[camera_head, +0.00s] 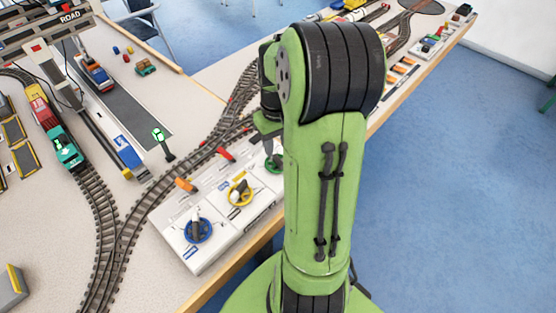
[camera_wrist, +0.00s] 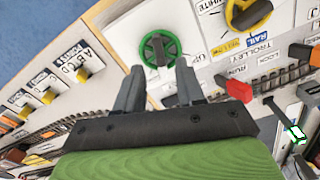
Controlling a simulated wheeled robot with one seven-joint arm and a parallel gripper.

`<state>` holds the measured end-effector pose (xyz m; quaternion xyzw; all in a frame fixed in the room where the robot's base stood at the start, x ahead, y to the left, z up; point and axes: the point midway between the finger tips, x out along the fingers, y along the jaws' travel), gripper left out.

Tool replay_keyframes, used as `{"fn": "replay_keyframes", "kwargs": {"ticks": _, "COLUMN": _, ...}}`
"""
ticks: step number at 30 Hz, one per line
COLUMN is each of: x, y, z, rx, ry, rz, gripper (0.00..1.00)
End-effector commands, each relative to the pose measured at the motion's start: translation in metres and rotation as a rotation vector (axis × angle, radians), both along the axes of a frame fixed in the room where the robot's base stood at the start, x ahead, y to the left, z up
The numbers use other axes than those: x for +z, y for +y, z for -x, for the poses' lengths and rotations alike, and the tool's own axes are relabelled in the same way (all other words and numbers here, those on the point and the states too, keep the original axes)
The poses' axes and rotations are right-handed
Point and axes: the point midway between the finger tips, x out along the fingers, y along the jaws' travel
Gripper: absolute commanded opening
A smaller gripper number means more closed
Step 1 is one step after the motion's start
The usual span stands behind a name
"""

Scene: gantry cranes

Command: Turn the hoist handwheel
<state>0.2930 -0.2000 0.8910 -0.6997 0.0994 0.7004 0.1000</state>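A green handwheel (camera_wrist: 160,48) with a dark hub sits on a white panel, straight ahead of my gripper in the wrist view. A label partly reading "UP" is beside it, so it appears to be the hoist handwheel. In the head view, the green wheel (camera_head: 273,166) is partly hidden by my arm. My gripper (camera_wrist: 159,70) is open, its two fingers apart and pointing toward the green wheel with nothing between them. Whether the fingertips touch the wheel I cannot tell. In the head view my gripper is mostly hidden behind the arm.
A yellow handwheel (camera_head: 240,193) labelled for the trolley and a blue handwheel (camera_head: 197,230) share the white panel. A red lever (camera_wrist: 236,89) and an orange lever (camera_head: 186,185) stand along its far edge. Model tracks (camera_head: 97,200) and a green signal (camera_head: 160,138) lie beyond.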

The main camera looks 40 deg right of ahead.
Motion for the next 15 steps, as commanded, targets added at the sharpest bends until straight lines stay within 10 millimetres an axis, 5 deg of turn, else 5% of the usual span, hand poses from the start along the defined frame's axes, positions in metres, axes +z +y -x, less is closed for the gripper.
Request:
{"fn": "replay_keyframes", "kwargs": {"ticks": 6, "x": -0.043, "y": 0.0, "z": 0.0, "rx": 0.0, "ry": 0.0, "rz": 0.0, "gripper": 0.38}}
{"fn": "replay_keyframes", "kwargs": {"ticks": 15, "x": -0.047, "y": 0.0, "z": 0.0, "rx": 0.001, "ry": -0.001, "rz": 0.001, "gripper": 0.38}}
